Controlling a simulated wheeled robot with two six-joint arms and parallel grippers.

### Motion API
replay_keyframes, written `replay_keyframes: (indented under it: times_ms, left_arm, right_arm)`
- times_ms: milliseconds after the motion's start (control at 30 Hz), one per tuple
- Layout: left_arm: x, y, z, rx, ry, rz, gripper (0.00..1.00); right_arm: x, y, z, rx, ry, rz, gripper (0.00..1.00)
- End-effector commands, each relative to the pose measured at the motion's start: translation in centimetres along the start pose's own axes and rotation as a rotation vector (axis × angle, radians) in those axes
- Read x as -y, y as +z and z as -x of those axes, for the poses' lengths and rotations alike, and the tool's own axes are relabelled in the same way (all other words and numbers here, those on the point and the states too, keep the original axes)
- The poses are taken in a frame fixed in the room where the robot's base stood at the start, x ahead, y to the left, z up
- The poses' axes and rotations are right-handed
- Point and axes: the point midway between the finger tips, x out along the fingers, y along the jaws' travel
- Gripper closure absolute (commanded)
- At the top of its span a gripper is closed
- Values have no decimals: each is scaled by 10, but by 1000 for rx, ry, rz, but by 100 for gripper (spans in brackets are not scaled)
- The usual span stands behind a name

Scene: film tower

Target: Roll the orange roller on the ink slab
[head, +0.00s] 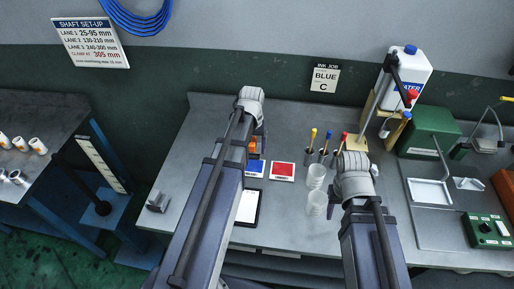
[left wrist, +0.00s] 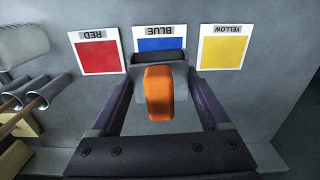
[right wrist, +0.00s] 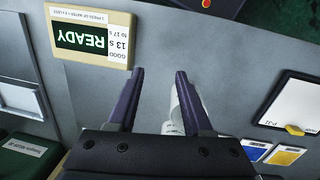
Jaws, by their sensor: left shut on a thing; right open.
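My left gripper (left wrist: 160,82) is shut on the orange roller (left wrist: 159,90), with a finger on each side. A dark bar at the roller's far end overlaps the near edge of the blue ink slab (left wrist: 160,43); I cannot tell whether they touch. The red slab (left wrist: 98,57) lies left of it and the yellow slab (left wrist: 223,50) right. In the head view, my left arm partly hides the roller (head: 252,146) and the blue slab (head: 255,167); the red slab (head: 283,171) is clear. My right gripper (right wrist: 160,72) is open and empty above the bench.
Clear cups (head: 316,176) stand between my arms, near my right gripper. Colour-tipped tools in holders (head: 311,150) stand behind them. A water jug (head: 408,75) and green box (head: 428,130) are at the right. A framed white sheet (head: 247,207) lies in front.

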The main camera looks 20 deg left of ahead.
Motion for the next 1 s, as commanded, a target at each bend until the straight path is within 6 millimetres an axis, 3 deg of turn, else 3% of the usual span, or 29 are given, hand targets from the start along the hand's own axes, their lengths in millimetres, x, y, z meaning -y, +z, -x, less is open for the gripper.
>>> replay_keyframes:
  times_ms: [267, 800, 1000]
  left_arm:
    - [0, 0, -6, 0, 0, 0, 65]
    - [0, 0, -56, 0, 0, -1, 65]
    - [0, 0, -61, 0, 0, -1, 65]
  right_arm:
    - [1, 0, -6, 0, 0, 0, 50]
    - [5, -3, -55, 0, 0, 0, 50]
    - [6, -4, -60, 0, 0, 0, 50]
